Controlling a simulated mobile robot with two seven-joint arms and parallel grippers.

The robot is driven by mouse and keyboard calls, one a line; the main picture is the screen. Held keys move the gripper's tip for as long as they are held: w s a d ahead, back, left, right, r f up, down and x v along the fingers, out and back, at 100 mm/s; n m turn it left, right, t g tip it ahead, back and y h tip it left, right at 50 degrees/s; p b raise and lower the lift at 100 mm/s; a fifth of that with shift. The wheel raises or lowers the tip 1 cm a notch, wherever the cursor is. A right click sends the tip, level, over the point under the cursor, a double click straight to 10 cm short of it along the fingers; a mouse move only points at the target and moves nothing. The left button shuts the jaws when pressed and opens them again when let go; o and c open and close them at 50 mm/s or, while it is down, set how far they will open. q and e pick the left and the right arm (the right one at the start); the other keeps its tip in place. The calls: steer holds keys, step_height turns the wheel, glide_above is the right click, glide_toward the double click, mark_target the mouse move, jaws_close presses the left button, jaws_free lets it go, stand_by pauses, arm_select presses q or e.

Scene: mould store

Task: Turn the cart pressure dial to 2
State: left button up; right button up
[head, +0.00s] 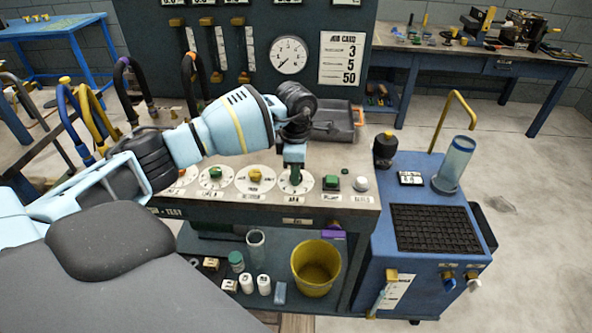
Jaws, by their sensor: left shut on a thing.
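My left gripper (294,166) comes in from the left and points down over the rightmost round white dial (308,185) on the bench console. Its jaws are shut on the dial's green knob (295,178), which they partly hide. The knob's pointer and the number it points at are too small or covered to read. A label strip sits below the dial, but I cannot tell whether it says cart pressure. My right gripper is not in view.
Left of it are dials with a yellow knob (255,176) and a green knob (215,172). A green button (332,182) and a white knob (361,184) sit close right. Behind stand a gauge (288,55) and a card (342,58). A blue cart (415,272) adjoins the bench.

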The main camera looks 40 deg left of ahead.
arm_select(q)
steer(key=o, duration=1)
steer(key=shift+c, duration=0.2)
steer(key=shift+r, duration=3.9)
